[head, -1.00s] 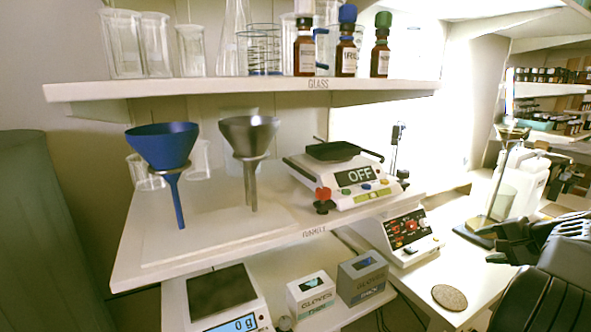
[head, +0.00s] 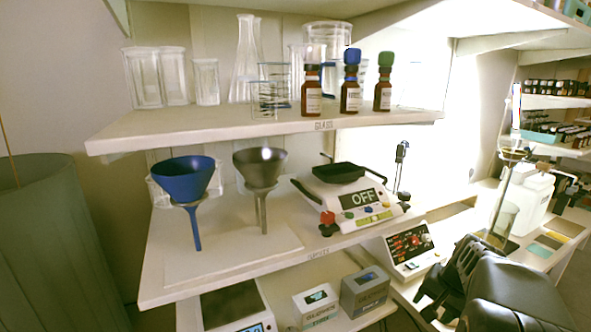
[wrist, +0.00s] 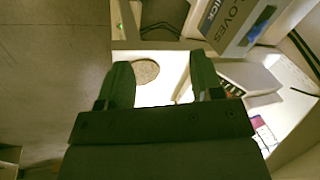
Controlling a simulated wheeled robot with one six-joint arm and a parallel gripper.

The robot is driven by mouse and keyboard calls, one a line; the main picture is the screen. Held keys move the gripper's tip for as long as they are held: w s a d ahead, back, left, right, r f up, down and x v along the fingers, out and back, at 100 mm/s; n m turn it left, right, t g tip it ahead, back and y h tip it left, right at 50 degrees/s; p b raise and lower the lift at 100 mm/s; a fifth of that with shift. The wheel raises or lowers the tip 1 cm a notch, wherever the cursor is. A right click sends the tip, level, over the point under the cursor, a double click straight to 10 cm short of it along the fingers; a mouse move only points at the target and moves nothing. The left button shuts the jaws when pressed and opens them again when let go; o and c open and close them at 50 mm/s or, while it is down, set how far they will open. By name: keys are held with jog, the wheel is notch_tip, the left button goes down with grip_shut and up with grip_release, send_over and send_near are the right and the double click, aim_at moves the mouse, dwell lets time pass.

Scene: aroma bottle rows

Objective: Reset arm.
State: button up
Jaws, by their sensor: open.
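My gripper (head: 436,303) is at the lower right of the head view, in front of the lower bench and below the white device with a red display. In the wrist view my gripper (wrist: 160,82) shows two dark fingers spread apart with nothing held between them. A round cork-coloured disc (wrist: 145,71) lies on the white surface beyond the fingers, seen in the gap. In the head view my arm hides that part of the bench.
Above are a glassware shelf (head: 200,131) with three brown bottles and a funnel shelf (head: 165,290) with a blue funnel (head: 185,180), a grey funnel (head: 260,168) and a scale (head: 350,197). A display device (head: 408,247) is near my arm.

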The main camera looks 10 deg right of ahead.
jog(key=s+a+r+n+p, duration=0.1)
jog(key=a+r+n+p, duration=0.2)
jog(key=a, duration=0.5)
jog(key=s+a+r+n+p, duration=0.2)
jog(key=a+r+n+p, duration=0.2)
jog(key=a+r, duration=0.2)
jog(key=s+a+r+n+h+p, duration=0.1)
jog(key=a+r+n+p, duration=0.2)
jog(key=a, duration=0.6)
notch_tip(320, 180, up, 2)
jog(key=shift+s+a+r+n+t+p, duration=0.1)
jog(key=shift+s+a+n+t+p, duration=0.25)
jog(key=shift+p, duration=0.5)
